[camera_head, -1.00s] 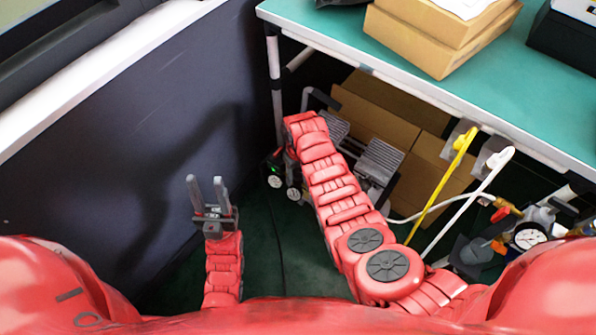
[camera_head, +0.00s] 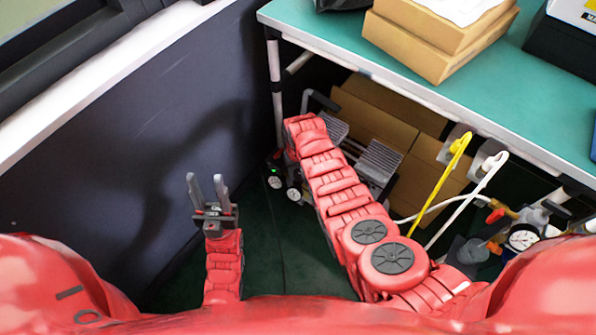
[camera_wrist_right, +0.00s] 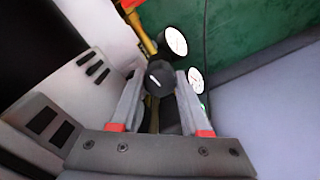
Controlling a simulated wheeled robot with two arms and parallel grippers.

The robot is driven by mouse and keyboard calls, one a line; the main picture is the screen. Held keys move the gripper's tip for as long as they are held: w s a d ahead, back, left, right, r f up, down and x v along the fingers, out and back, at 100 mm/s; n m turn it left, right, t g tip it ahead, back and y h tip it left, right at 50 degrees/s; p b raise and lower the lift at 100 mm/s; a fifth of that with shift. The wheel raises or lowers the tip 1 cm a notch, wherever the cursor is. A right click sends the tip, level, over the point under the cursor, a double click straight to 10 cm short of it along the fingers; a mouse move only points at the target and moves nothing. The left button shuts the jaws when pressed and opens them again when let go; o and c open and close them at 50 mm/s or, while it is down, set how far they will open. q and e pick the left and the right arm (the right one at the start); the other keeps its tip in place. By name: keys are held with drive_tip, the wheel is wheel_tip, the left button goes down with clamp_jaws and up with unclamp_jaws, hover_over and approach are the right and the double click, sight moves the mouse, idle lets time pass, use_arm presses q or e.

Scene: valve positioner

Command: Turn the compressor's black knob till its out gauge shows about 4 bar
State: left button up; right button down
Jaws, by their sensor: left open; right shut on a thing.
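The compressor (camera_head: 380,163) stands on the floor under the table, partly hidden behind my right arm. Its two white gauges (camera_head: 275,182) show small at its left side; their needles are too small to read. In the right wrist view the black knob (camera_wrist_right: 158,80), with a white mark, sits between the fingers of my right gripper (camera_wrist_right: 157,85), which is shut on it. One gauge (camera_wrist_right: 174,42) is just above the knob and another (camera_wrist_right: 196,80) is right of it. My left gripper (camera_head: 208,187) is open, empty and pointing up near the dark wall panel.
The green-topped table (camera_head: 330,35) stands over the compressor, with cardboard boxes (camera_head: 425,40) on top. More cardboard boxes (camera_head: 370,115) are behind the compressor. Yellow (camera_head: 440,185) and white (camera_head: 468,200) cords hang at the right. Another gauge (camera_head: 522,237) with fittings is at the far right.

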sight(298, 173)
drive_tip(key=c, duration=0.7)
unclamp_jaws()
drive_tip(key=shift+r, duration=0.55)
wheel_tip(298, 173, up, 16)
drive_tip(key=p, duration=0.4)
drive_tip(key=shift+r, duration=0.2)
